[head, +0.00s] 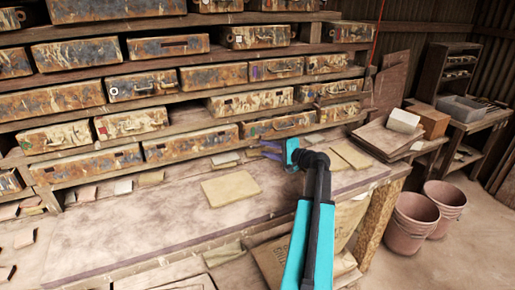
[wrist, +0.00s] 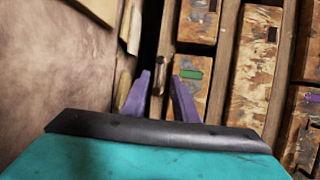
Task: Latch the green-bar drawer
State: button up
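The green-bar drawer (head: 276,126) is a rusty, pale-flecked box front with a metal handle, in the lowest full row right of centre in the head view. In the wrist view its front (wrist: 187,98) shows turned sideways, with the green bar (wrist: 192,74) just right of my right finger's tip. My gripper (head: 270,150) is just below and in front of this drawer. In the wrist view its purple fingers (wrist: 160,77) are apart, and a short brown bar-like part (wrist: 158,76) shows between their tips. I cannot tell whether they touch it, or how far the drawer stands out.
Other rusty drawers (head: 190,145) fill the shelves on both sides and above. The bench top (head: 150,215) below holds a pale tile (head: 230,189) and several small pieces. Stacked boards (head: 385,138) lie at the right end. Buckets (head: 412,220) stand on the floor beyond.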

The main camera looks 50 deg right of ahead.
jog(key=shift+w+f+p, duration=0.2)
jog(key=shift+w, duration=0.75)
jog(key=shift+w+f+p, duration=0.15)
jog(key=shift+w, duration=0.8)
grip_shut()
